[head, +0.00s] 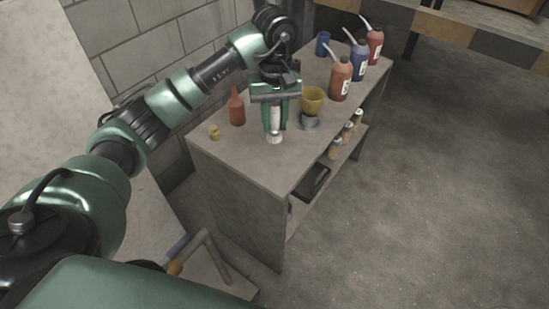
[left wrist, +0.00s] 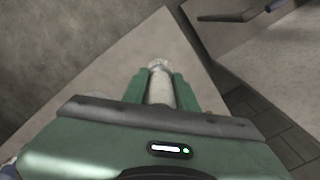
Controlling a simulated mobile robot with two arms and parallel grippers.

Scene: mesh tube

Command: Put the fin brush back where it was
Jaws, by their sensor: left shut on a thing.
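My left gripper (head: 275,122) points down over the grey worktop and is shut on a pale, slim cylinder (head: 275,139) with a whitish, wider lower end. The cylinder is upright, with its lower end at or just above the worktop; I cannot tell if it touches. In the left wrist view the same pale cylinder (left wrist: 160,88) lies between the green fingers. It may be the fin brush, but its shape does not show clearly. My right gripper is not in view.
On the worktop (head: 232,158) stand an orange-brown bottle (head: 237,108), a small yellow piece (head: 214,132), a yellow cup (head: 313,98) above a grey base, a blue cup (head: 323,43) and several pump bottles (head: 340,79). A shelf below holds cans (head: 347,131) and a dark tray (head: 314,183). The front left of the worktop is clear.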

